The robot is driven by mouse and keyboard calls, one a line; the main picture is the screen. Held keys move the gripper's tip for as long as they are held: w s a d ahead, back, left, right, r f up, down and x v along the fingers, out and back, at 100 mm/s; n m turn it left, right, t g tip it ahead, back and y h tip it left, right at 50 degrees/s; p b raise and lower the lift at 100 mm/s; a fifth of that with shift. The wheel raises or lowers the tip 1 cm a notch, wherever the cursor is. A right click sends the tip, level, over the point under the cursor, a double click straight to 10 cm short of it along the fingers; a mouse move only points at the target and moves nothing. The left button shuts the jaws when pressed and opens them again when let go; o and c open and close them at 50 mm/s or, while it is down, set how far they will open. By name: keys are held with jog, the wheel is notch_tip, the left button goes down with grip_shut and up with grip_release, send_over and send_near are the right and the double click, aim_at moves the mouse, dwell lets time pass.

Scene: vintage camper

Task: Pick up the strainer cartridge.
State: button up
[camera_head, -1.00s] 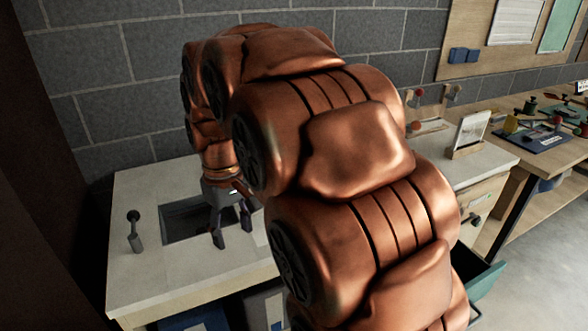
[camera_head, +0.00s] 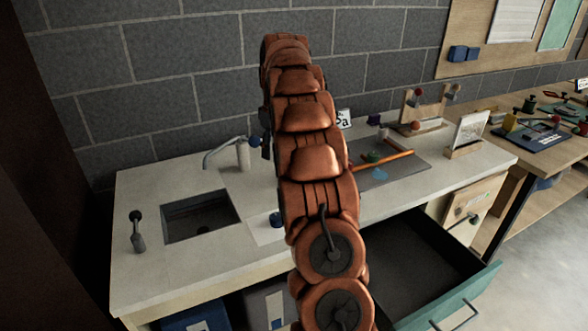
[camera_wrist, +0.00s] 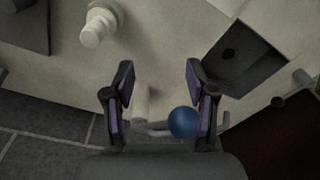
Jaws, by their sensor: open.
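A pale, stepped cylindrical piece (camera_wrist: 100,23) stands on the counter at the upper left of the wrist view; it may be the strainer cartridge, but I cannot be sure. My arm seems to hide it in the head view. My gripper (camera_wrist: 160,85) is open and empty, its two dark fingers spread above the counter's back part, apart from the pale piece. In the head view it is mostly hidden behind my arm. The sink (camera_head: 175,209) has a small dark shape (camera_head: 203,229) at its bottom, too unclear to name; the sink also shows in the wrist view (camera_wrist: 264,72).
A faucet (camera_head: 242,155) with a blue ball knob (camera_head: 255,141) stands behind the sink; the knob (camera_wrist: 183,122) appears near one finger in the wrist view. A dark lever (camera_head: 137,232) stands left of the sink. An open drawer (camera_head: 462,293) juts out in front.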

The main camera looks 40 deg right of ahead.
jog(key=shift+n+t, duration=0.3)
jog(key=d, duration=0.2)
jog(key=d+f, duration=0.1)
jog(key=d, duration=0.2)
jog(key=d+f, duration=0.1)
jog(key=d, duration=0.2)
jog(key=shift+w+f, duration=0.2)
jog(key=shift+w, duration=0.1)
jog(key=shift+s+d+f, duration=0.1)
jog(key=shift+d+f, duration=0.1)
jog(key=shift+d, duration=0.45)
jog(key=shift+f+p, duration=0.55)
jog(key=shift+f, duration=0.65)
jog(key=shift+a+f+p, duration=0.1)
jog(key=shift+f+p, duration=0.95)
jog(key=shift+f, duration=0.55)
jog(key=shift+w+f, duration=0.25)
jog(key=shift+f, duration=0.85)
jog(key=shift+c, duration=0.2)
grip_shut()
